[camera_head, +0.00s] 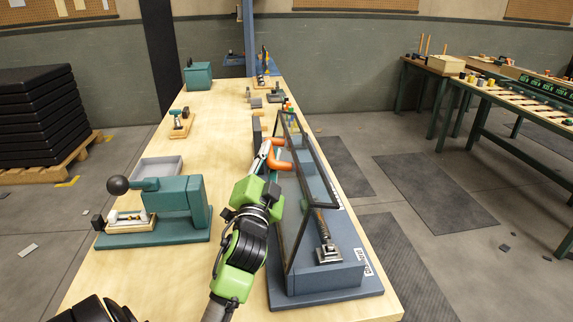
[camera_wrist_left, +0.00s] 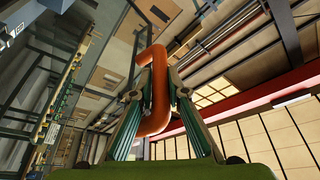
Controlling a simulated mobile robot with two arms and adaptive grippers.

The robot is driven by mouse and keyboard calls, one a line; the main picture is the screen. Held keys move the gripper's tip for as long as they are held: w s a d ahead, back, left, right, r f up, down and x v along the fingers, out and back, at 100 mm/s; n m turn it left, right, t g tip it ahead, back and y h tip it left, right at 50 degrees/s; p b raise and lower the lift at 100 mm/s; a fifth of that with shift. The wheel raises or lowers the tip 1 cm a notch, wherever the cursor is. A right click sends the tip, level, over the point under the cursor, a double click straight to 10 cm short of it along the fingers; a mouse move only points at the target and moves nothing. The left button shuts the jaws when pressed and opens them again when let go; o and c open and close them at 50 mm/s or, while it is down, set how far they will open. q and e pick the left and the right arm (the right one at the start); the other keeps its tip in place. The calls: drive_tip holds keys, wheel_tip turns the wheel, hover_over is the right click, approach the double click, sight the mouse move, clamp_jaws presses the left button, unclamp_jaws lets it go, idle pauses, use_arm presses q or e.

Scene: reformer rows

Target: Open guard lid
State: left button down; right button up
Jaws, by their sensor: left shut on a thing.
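The guard lid (camera_head: 309,150) is a clear panelled cover with a dark frame on a long blue-grey machine base (camera_head: 330,294) at the table's right side. Its orange handle (camera_head: 279,163) sticks out on the left side of the lid. My left gripper (camera_head: 268,158) reaches up from the bottom and is shut on the handle. In the left wrist view the orange handle (camera_wrist_left: 158,98) passes between both fingers (camera_wrist_left: 157,92). My right gripper is not in view.
A teal press with a black ball knob (camera_head: 117,185) stands to the left of my arm, with a grey tray (camera_head: 160,168) behind it. Several small tools stand farther back on the wooden table (camera_head: 215,120). The tabletop between the press and the tools is clear.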

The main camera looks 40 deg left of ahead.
use_arm(q)
drive_tip(key=shift+s+a+f+n+y+b, duration=0.25)
drive_tip(key=shift+s+a+n+b, duration=0.2)
drive_tip(key=shift+s+a+n, duration=0.25)
drive_tip(key=shift+s+a+f+n+y+b, duration=0.1)
drive_tip(key=shift+s+a+n+y+b, duration=0.3)
drive_tip(key=shift+s+n, duration=0.35)
drive_tip(key=shift+w, duration=0.1)
drive_tip(key=c, duration=2)
unclamp_jaws()
drive_tip(key=shift+o, duration=0.2)
drive_tip(key=v, duration=0.7)
drive_tip(key=shift+s, duration=0.2)
